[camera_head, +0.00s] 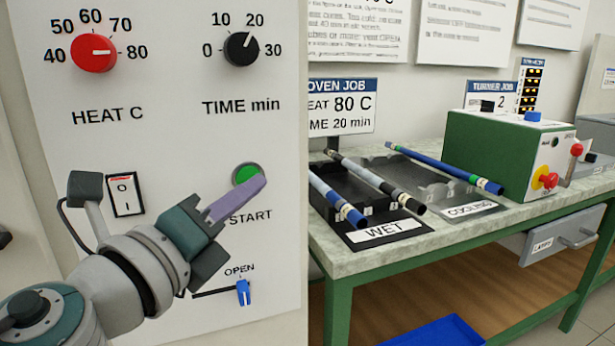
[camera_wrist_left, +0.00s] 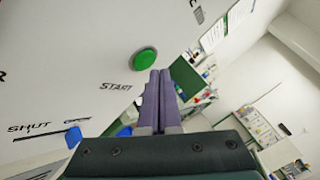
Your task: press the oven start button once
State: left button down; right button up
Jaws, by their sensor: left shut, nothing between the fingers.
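The green start button (camera_head: 247,173) sits on the white oven panel (camera_head: 180,150), just above the START label. It also shows whole in the left wrist view (camera_wrist_left: 144,60). My left gripper (camera_head: 258,184) has its purple fingers shut together with nothing between them. In the head view the fingertips overlap the button's lower right edge. In the left wrist view the fingertips (camera_wrist_left: 160,74) appear just beside the button; I cannot tell whether they touch it. My right gripper is in neither view.
The red heat knob (camera_head: 92,52) points towards 80 and the black time knob (camera_head: 240,48) towards 20. A rocker switch (camera_head: 125,195) and a blue slider (camera_head: 243,292) at OPEN are nearby. The bench (camera_head: 365,261) at right holds rods, trays and a green machine (camera_head: 500,150).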

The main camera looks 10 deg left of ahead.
pick_arm(q)
jog(key=shift+w+a, duration=0.1)
jog(key=shift+w, duration=0.05)
dwell(0.4)
jog(key=shift+w+a, duration=0.15)
jog(key=shift+w, duration=0.1)
jog(key=shift+w+a, duration=0.2)
jog(key=shift+w, duration=0.1)
dwell(0.7)
jog(key=shift+s, duration=0.1)
jog(key=shift+s+d, duration=0.45)
jog(key=shift+s, duration=0.1)
jog(key=shift+s+d, duration=0.7)
jog(key=shift+s, duration=0.35)
jog(key=shift+s+d, duration=0.7)
jog(key=shift+s, duration=0.35)
jog(key=shift+r, duration=0.1)
